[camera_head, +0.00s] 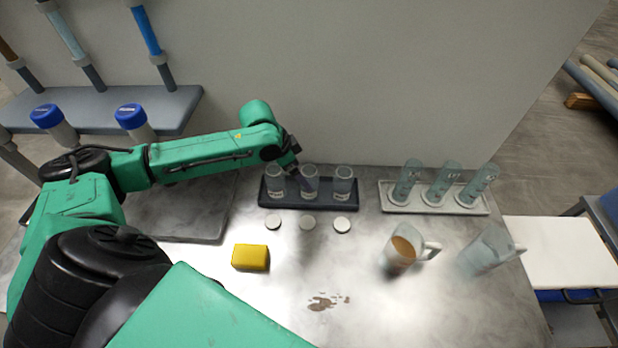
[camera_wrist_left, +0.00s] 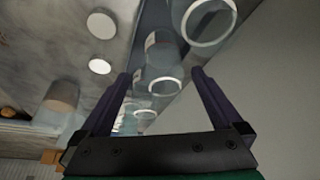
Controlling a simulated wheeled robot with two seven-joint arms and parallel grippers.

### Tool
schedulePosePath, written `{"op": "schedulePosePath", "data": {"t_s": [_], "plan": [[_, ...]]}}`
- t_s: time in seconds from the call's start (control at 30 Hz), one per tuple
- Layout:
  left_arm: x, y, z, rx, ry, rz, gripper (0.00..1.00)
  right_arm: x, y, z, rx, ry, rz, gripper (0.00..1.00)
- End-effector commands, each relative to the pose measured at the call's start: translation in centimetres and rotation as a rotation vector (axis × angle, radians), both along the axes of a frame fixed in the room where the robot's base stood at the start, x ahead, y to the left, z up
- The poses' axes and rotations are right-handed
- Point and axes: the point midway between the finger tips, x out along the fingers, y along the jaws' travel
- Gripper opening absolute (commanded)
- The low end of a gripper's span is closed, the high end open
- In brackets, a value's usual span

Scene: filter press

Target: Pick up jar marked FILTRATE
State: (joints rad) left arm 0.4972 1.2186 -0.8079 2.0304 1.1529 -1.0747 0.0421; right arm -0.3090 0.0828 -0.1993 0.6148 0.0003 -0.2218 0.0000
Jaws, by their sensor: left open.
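Three clear open jars stand in a row in a dark tray (camera_head: 318,204) at the back of the table: a left jar (camera_head: 277,185), a middle jar (camera_head: 310,188) and a right jar (camera_head: 343,182). Their labels are too small to read, so I cannot tell which is marked FILTRATE. My right gripper is not in view.
Three white lids (camera_head: 308,223) lie in front of the tray. A yellow sponge (camera_head: 250,257) lies at front left. A white rack (camera_head: 434,207) holds three cylinders. A mug with brown liquid (camera_head: 399,255) and a clear jug (camera_head: 486,251) stand at right. A brown spill (camera_head: 326,302) marks the front.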

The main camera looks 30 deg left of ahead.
Motion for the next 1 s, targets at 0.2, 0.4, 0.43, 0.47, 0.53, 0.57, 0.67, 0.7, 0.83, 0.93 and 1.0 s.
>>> {"op": "schedulePosePath", "data": {"t_s": [0.2, 0.4, 0.43, 0.47, 0.53, 0.57, 0.67, 0.7, 0.83, 0.93, 1.0], "plan": [[1.0, -0.8, -2.6, -0.001, 0.001, 0.001, 1.00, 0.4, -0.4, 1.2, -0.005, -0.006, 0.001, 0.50], [2.1, -1.8, -6.0, 0.000, -0.001, 0.001, 1.00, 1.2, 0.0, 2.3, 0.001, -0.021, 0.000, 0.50], [2.2, -1.8, -6.3, -0.001, -0.001, 0.000, 1.00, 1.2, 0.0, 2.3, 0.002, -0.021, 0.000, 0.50], [2.2, -1.9, -6.5, 0.000, -0.001, 0.000, 1.00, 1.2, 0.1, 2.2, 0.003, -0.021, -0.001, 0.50], [2.2, -1.8, -6.6, 0.002, -0.001, 0.000, 1.00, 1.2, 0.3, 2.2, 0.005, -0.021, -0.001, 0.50], [2.2, -1.8, -6.6, 0.002, -0.001, 0.000, 1.00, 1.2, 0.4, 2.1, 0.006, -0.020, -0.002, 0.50], [2.2, -1.8, -6.6, 0.001, -0.002, 0.000, 0.92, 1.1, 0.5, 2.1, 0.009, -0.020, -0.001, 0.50], [2.2, -1.8, -6.6, 0.001, -0.002, 0.001, 0.77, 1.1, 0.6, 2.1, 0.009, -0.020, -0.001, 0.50], [2.2, -1.8, -6.6, 0.001, -0.002, 0.001, 0.27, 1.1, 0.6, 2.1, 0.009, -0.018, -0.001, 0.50], [2.2, -1.8, -6.6, 0.001, -0.002, 0.001, 0.14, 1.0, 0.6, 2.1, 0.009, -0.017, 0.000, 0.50], [2.2, -1.8, -6.6, 0.001, -0.002, 0.001, 0.14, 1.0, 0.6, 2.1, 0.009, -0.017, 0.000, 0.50]]}}
